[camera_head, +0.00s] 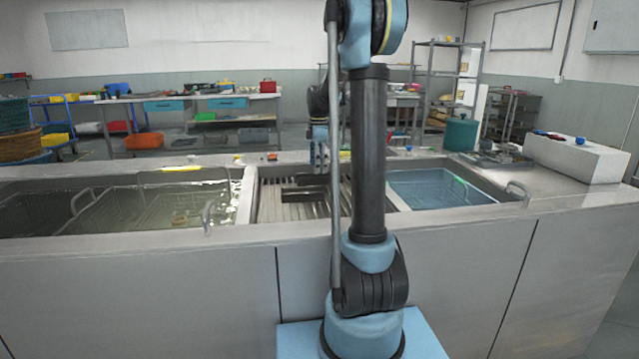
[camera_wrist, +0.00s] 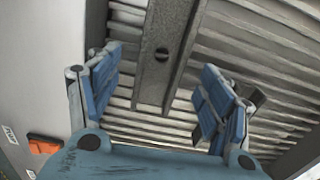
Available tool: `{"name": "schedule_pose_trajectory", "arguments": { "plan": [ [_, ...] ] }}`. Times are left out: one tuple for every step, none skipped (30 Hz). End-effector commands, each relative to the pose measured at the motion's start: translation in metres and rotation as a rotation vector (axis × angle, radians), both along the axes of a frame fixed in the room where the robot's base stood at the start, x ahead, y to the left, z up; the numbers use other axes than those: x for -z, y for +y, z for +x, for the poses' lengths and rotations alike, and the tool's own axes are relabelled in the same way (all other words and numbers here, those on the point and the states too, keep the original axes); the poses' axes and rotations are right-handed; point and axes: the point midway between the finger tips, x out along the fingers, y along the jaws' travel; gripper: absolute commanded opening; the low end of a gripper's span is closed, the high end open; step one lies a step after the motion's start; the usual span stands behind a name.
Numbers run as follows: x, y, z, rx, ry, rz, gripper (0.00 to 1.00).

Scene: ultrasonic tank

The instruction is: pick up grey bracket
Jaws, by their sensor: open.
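The grey bracket (camera_wrist: 160,75) is a long flat grey bar with a dark round hole, seen in the wrist view. It lies on a slatted metal rack (camera_wrist: 145,122), and its far end runs out of the top of the picture. My gripper (camera_wrist: 160,82) is open, with its blue-padded fingers on either side of the bracket's near end in the picture. I see no finger touching it. How far above the rack the fingertips are, I cannot tell. In the head view my gripper (camera_head: 318,160) points down over the middle rack, partly hidden by my arm.
A water-filled tank with wire baskets (camera_head: 125,210) is left of the rack. A blue-water basin (camera_head: 435,188) is to the right. A white box (camera_head: 575,155) and metal parts (camera_head: 497,155) stand on the right counter. In the wrist view, an orange part (camera_wrist: 44,146) shows at lower left.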

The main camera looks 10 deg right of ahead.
Motion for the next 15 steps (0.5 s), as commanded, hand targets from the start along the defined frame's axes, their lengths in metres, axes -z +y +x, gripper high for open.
{"name": "schedule_pose_trajectory", "arguments": {
  "plan": [
    [0.006, -0.001, 0.0, 0.0, 0.0, 0.0, 0.72],
    [0.01, -0.001, 0.0, 0.0, 0.0, 0.0, 0.72],
    [0.015, -0.002, 0.0, 0.0, 0.0, 0.0, 0.72],
    [0.019, -0.003, -0.001, 0.0, 0.0, 0.0, 0.72],
    [0.024, -0.003, -0.001, 0.0, 0.0, 0.0, 0.72],
    [0.029, -0.004, -0.001, 0.0, 0.0, 0.0, 0.72],
    [0.033, -0.003, -0.001, 0.0, 0.0, 0.0, 0.72],
    [0.036, -0.003, -0.001, 0.0, 0.0, 0.0, 0.72],
    [0.04, -0.003, -0.001, 0.0, 0.0, 0.0, 0.72],
    [0.042, -0.003, -0.001, 0.0, 0.0, 0.0, 0.72],
    [0.044, -0.003, -0.001, 0.0, 0.0, 0.0, 0.72],
    [0.046, -0.003, -0.001, 0.0, 0.0, 0.0, 0.72],
    [0.047, -0.003, -0.001, 0.0, 0.0, 0.0, 0.72],
    [0.047, -0.003, -0.001, 0.0, 0.0, 0.0, 0.72],
    [0.048, -0.003, -0.001, 0.0, 0.0, 0.0, 0.72]
  ]
}}
